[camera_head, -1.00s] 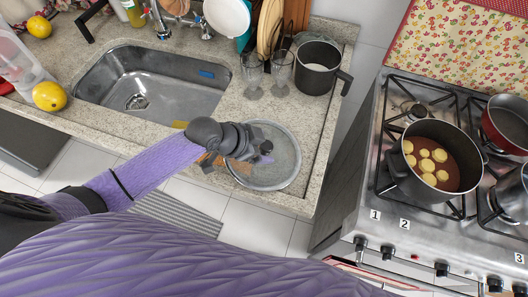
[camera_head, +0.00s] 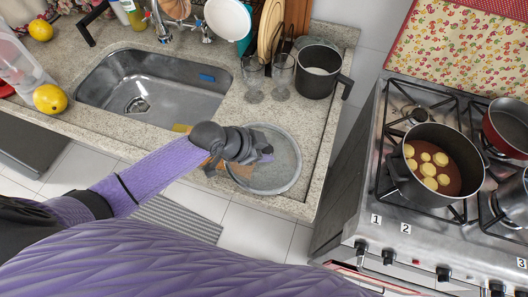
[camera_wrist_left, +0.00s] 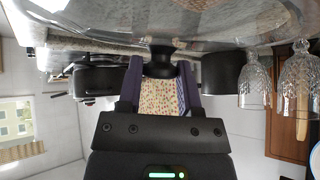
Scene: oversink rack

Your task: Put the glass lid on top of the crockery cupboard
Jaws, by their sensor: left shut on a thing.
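The round glass lid (camera_head: 285,172) with a pale metal rim is over the stone counter right of the sink, near the front edge. My left gripper (camera_head: 264,155) reaches it from the left and is shut on its dark knob. In the left wrist view the lid (camera_wrist_left: 150,22) spans the top, and the black knob (camera_wrist_left: 158,62) sits between the two fingers of my gripper (camera_wrist_left: 158,75). I cannot tell whether the lid touches the counter. No crockery cupboard can be made out, and my right gripper is out of view.
Two glasses (camera_head: 282,76) and a dark pot (camera_head: 316,70) stand behind the lid. The sink (camera_head: 150,85) is to the left. The stove (camera_head: 375,215) with a pot of food (camera_head: 437,160) is right, across a gap. Dishes stand at the back.

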